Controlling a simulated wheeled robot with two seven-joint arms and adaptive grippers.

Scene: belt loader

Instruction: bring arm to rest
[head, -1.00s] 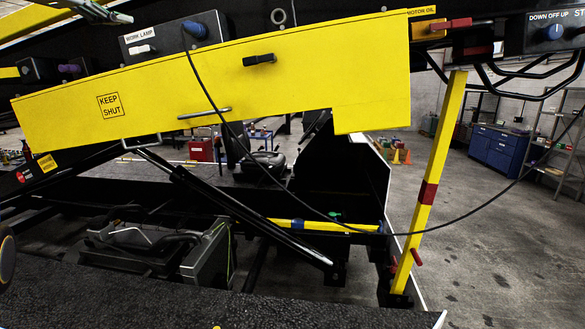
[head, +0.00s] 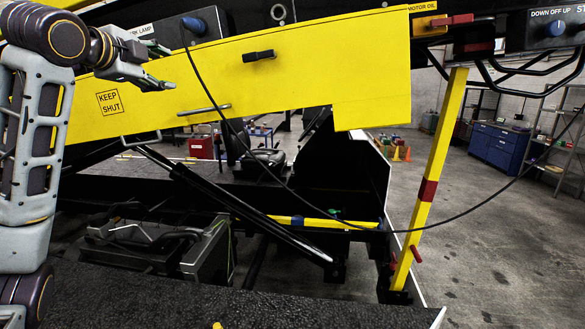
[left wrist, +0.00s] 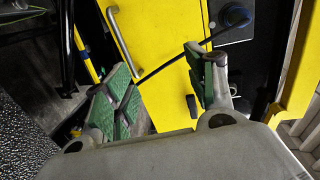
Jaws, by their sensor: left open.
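My left gripper (head: 160,66) is raised at the upper left of the head view, in front of the yellow panel (head: 300,80) marked KEEP SHUT. Its jaws are open and nothing is between them that I can see being held. In the left wrist view the two green-padded fingers (left wrist: 160,92) stand wide apart, with the yellow panel (left wrist: 172,100) and a black cable (left wrist: 175,62) behind them. I cannot tell the gap between fingertips and panel. My left arm covers the panel's left end. My right gripper is not in view.
A black cable (head: 290,187) hangs in a loop from the blue plug (head: 194,25) across the front. A yellow post (head: 430,185) with a red band stands at right. A black ledge (head: 260,308) runs along the bottom. Floor is clear at right, before the blue cabinet (head: 497,147).

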